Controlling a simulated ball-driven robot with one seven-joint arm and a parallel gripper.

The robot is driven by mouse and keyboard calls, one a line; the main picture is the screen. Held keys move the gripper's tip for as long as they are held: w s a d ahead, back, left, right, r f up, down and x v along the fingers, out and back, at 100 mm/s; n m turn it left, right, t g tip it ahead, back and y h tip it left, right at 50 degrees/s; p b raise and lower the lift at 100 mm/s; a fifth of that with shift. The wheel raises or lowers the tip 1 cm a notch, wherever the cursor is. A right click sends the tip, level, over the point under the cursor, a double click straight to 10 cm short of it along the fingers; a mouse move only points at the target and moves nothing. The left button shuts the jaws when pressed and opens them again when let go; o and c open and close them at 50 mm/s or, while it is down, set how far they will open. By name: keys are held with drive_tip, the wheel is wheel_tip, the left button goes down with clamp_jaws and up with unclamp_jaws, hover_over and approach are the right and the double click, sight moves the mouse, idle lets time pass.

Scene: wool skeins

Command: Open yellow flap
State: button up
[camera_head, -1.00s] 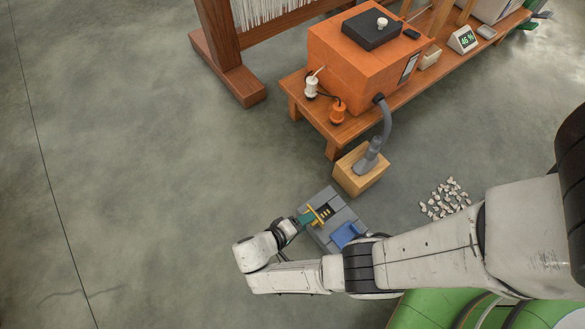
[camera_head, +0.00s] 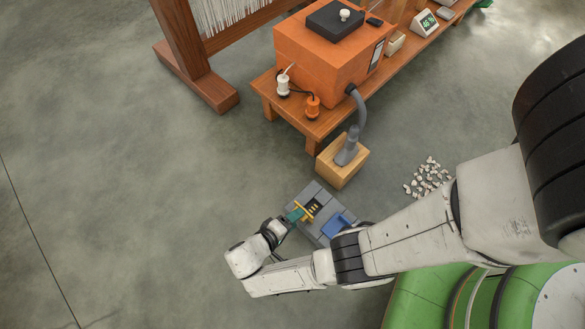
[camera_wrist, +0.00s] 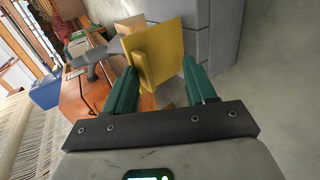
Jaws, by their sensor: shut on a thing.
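The yellow flap (camera_head: 304,211) stands raised, nearly edge-on in the head view, on a low grey box (camera_head: 311,193) on the floor. A dark opening with several small yellowish things (camera_head: 314,208) shows just to its right. In the wrist view the flap (camera_wrist: 165,48) is a flat yellow plate with a yellow grip piece on its left. My gripper (camera_head: 297,214) is at the flap's left side, its green fingers (camera_wrist: 159,78) shut on the flap. The exact contact is partly hidden. A blue flap (camera_head: 335,225) lies on the box's right part.
White bits (camera_head: 427,177) lie on the floor at right. The floor at left is clear.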

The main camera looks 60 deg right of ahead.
drive_tip(key=shift+s+f, duration=0.35)
drive_tip(key=shift+f, duration=0.35)
drive_tip(key=o, duration=1)
drive_tip(key=shift+d, duration=0.1)
drive_tip(key=shift+w+r, duration=0.1)
drive_tip(key=shift+c, duration=0.4)
drive_tip(key=shift+r, duration=0.1)
drive_tip(key=shift+c, duration=0.3)
drive_tip(key=shift+w+a, duration=0.2)
drive_tip(key=shift+a, duration=0.4)
drive_tip(key=shift+c, duration=1)
drive_tip(key=shift+w+a+b, duration=0.35)
drive_tip(key=shift+a+b, duration=0.1)
drive_tip(key=shift+a, duration=0.4)
drive_tip(key=shift+w+a+b, duration=0.35)
drive_tip(key=shift+a+b, duration=0.1)
drive_tip(key=shift+a, duration=0.4)
drive_tip(key=shift+w+a+b, duration=0.35)
drive_tip(key=shift+a+b, duration=0.1)
drive_tip(key=shift+a, duration=0.4)
drive_tip(key=a+b, duration=0.1)
drive_tip(key=a, duration=0.1)
drive_tip(key=w+a+b, duration=0.1)
drive_tip(key=a, duration=0.1)
drive_tip(key=w+a+b, duration=0.1)
drive_tip(key=shift+a, duration=0.4)
